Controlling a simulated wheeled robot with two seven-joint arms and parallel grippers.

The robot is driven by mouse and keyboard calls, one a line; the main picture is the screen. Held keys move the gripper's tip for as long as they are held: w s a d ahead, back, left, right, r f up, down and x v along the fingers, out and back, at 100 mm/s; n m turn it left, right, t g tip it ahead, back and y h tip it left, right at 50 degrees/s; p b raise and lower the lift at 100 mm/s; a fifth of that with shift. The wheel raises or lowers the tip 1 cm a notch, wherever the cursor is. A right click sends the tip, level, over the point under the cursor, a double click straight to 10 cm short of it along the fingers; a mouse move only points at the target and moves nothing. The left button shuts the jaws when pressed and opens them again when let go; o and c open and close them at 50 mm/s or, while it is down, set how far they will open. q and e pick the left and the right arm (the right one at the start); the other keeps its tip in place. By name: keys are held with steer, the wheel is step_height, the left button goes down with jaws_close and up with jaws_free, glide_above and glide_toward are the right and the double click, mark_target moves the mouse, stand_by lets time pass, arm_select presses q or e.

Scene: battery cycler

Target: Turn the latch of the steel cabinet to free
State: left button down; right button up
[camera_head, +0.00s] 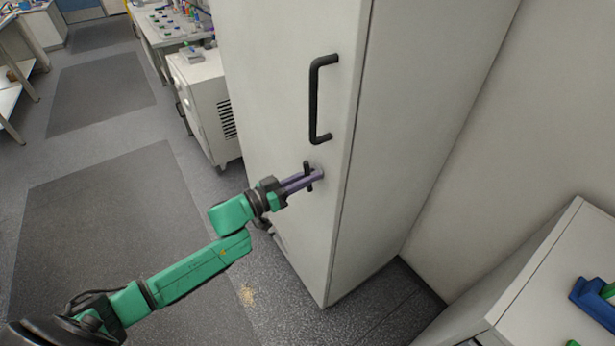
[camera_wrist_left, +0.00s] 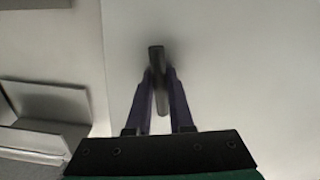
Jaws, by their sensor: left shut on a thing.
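The steel cabinet (camera_head: 285,60) is tall and pale, and its door looks closed. Its latch (camera_head: 307,168) is a small dark bar on the door below the black handle (camera_head: 314,100). The latch also shows in the left wrist view (camera_wrist_left: 157,60), close to upright in that picture. My left gripper (camera_head: 312,176) is shut on the latch, with one purple finger on each side of it. The left wrist view shows the two fingertips (camera_wrist_left: 160,75) against the latch's sides. The fingers hide part of the latch. My right gripper is not in view.
A white wheeled cabinet (camera_head: 200,100) with a vent stands left of the steel cabinet. A low pale unit (camera_head: 550,275) with a blue holder (camera_head: 595,300) is at the lower right. Dark mats (camera_head: 100,230) lie on the open floor at the left.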

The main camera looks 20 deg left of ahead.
arm_select(q)
steer(key=m+b, duration=0.1)
steer(key=m, duration=0.3)
steer(key=shift+f+m, duration=0.15)
steer(key=shift+m, duration=0.15)
steer(key=shift+m+b, duration=0.6)
steer(key=shift+m, duration=1.9)
steer(key=c, duration=0.6)
jaws_free()
steer(key=shift+o, duration=0.2)
